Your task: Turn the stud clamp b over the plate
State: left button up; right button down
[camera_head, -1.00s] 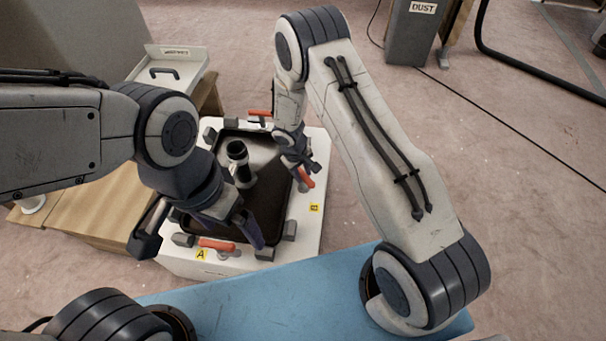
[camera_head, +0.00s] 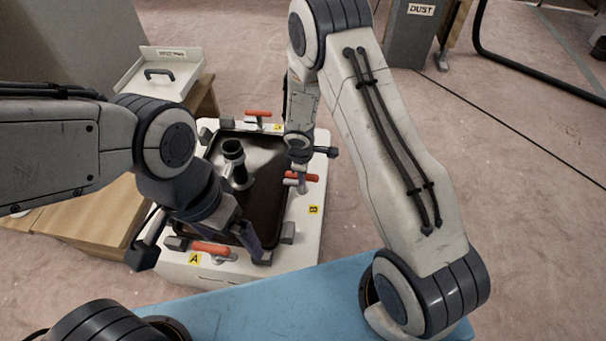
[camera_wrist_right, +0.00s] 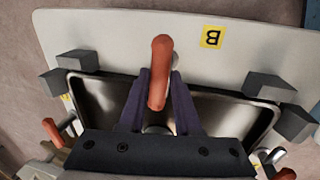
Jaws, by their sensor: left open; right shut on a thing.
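Stud clamp b has a red-orange handle (camera_head: 301,177) and sits on the white fixture's right side near the yellow B label (camera_head: 313,210). In the right wrist view the handle (camera_wrist_right: 160,72) stands between the fingers of my right gripper (camera_wrist_right: 161,90), which is shut on it. In the head view my right gripper (camera_head: 298,167) is partly hidden by its wrist. The dark, metal-rimmed plate (camera_head: 268,205) lies in the fixture; the clamp's foot is hidden. My left gripper (camera_head: 200,255) is open, its fingers spread around the near left corner by clamp A.
Clamp A's red handle (camera_head: 211,249) is at the near edge, another red-handled clamp (camera_head: 257,113) at the far edge. Dark blocks line the rim. A white tray (camera_head: 160,75) stands behind left; a blue surface (camera_head: 300,300) is in front.

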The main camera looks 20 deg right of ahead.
jog(key=shift+d, duration=0.15)
dwell(0.4)
jog(key=c, duration=0.7)
grip_release()
jog(key=shift+o, duration=0.2)
notch_tip(320, 180, up, 10)
jog(key=s+p, duration=0.2)
jog(key=p, duration=0.4)
jog(key=shift+a+r, duration=0.15)
jog(key=shift+a, duration=0.3)
